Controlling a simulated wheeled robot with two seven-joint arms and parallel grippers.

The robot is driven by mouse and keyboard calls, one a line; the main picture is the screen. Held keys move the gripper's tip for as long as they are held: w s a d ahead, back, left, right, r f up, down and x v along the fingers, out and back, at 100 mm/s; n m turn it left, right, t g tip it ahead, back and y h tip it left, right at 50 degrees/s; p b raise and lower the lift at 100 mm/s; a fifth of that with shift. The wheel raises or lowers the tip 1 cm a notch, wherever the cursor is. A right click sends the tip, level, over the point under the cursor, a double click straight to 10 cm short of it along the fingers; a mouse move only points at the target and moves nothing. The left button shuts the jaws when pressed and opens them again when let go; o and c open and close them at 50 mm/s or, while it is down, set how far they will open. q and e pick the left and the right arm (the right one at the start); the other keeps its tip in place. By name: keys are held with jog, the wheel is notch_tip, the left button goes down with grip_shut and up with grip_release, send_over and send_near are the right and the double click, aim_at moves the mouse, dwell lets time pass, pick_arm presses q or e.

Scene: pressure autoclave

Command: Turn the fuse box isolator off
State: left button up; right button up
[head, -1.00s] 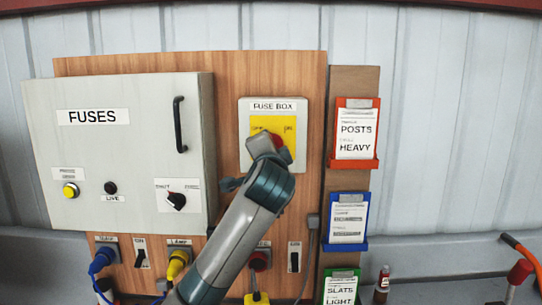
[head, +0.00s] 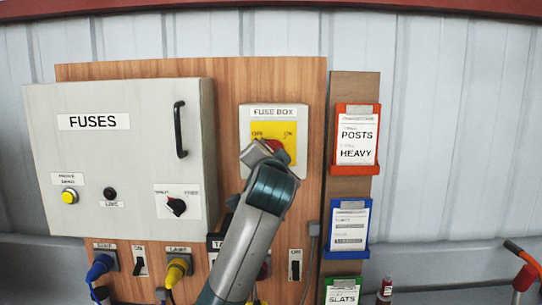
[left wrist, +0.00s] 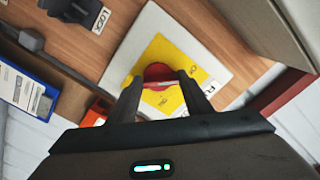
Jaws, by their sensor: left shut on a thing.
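The fuse box isolator is a white panel (head: 246,122) labelled FUSE BOX, with a yellow plate (head: 288,130) and a red rotary knob (head: 275,145). My left gripper (head: 262,150) is in front of the knob and hides most of it in the head view. In the left wrist view the red knob (left wrist: 157,71) sits on the yellow plate (left wrist: 160,53). The fingers of my left gripper (left wrist: 158,88) are closed on the knob's raised bar, one on each side. The plate's lettering is too small to read surely. My right gripper is not in view.
A grey FUSES cabinet (head: 130,150) with a black handle stands left of the isolator. Card holders, red (head: 355,171) and blue (head: 352,251), hang on the right. Plugs and switches line the board below, partly behind my arm.

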pick_arm(q)
jog(key=o, duration=1.1)
jog(key=shift+f, duration=0.1)
jog(key=shift+c, duration=0.2)
jog(key=shift+s, duration=0.1)
jog(key=s+b, duration=0.5)
jog(key=s, duration=1.2)
jog(key=shift+b, duration=0.35)
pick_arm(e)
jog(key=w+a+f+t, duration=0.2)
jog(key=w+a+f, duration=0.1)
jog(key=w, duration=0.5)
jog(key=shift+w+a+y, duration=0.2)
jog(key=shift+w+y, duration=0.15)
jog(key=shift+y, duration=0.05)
